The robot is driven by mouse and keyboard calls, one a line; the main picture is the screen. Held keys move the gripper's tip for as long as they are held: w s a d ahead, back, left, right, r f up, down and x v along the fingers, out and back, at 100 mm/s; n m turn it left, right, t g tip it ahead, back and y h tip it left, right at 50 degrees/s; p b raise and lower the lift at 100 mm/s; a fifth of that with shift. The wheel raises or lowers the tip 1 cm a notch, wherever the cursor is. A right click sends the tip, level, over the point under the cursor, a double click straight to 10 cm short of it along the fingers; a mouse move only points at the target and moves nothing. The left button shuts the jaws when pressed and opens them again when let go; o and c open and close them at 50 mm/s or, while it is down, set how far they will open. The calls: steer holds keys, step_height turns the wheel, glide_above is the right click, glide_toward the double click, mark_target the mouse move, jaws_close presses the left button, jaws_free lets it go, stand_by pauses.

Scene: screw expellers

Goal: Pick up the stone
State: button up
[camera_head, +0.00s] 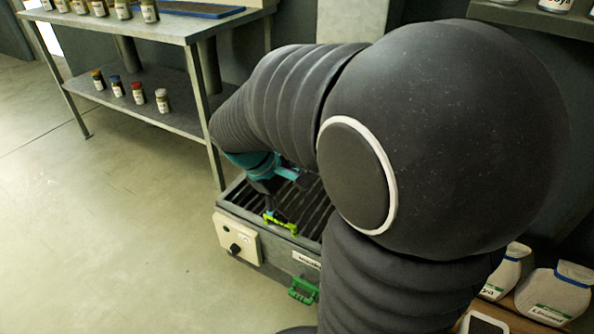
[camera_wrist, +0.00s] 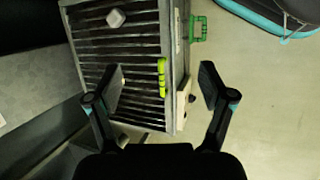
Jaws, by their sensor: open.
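A small pale grey stone (camera_wrist: 116,18) lies on the dark slatted grate (camera_wrist: 120,48) of a box-shaped machine, near the top of the wrist view. I cannot make it out in the head view, where my arm covers much of the grate (camera_head: 310,212). My gripper (camera_wrist: 162,68) is open and empty, its two fingers spread wide. The stone is beyond the fingertips, up and to the left in the wrist view. In the head view my gripper is mostly hidden by my arm.
A yellow-green handle (camera_wrist: 162,78) sits at the grate's edge, seen between my fingers. A green handle (camera_wrist: 197,28) juts from the machine's side. A metal shelf table (camera_head: 150,28) with jars stands at the left. White bags (camera_head: 555,292) stand lower right. Floor at left is clear.

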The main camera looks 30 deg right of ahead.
steer(key=w+d+f+n+g+h, duration=0.1)
steer(key=w+d+f+n+h, duration=0.1)
steer(key=f, duration=0.4)
steer(key=w+d+f+n+g+h+b, duration=0.1)
steer(key=w+d+f+n+g+h, duration=0.1)
steer(key=d+f, duration=0.4)
steer(key=w+d+f+n+g+h+b, duration=0.1)
steer(key=w+d+f+n+h, duration=0.1)
steer(key=w+d+f, duration=0.3)
steer(key=shift+f+n+g+h, duration=0.4)
steer(key=shift+f+n, duration=0.3)
steer(key=shift+n, duration=0.2)
steer(key=shift+d+f+b, duration=0.25)
steer(key=shift+d+b, duration=0.05)
steer(key=x, duration=0.7)
steer(key=shift+s+d+b, duration=0.2)
steer(key=shift+d+b, duration=0.05)
steer(key=shift+b, duration=0.1)
steer(key=shift+b+x, duration=0.3)
steer(key=shift+x, duration=2.65)
steer(key=shift+s+a+r, duration=0.1)
steer(key=shift+s, duration=0.1)
steer(key=c, duration=1.3)
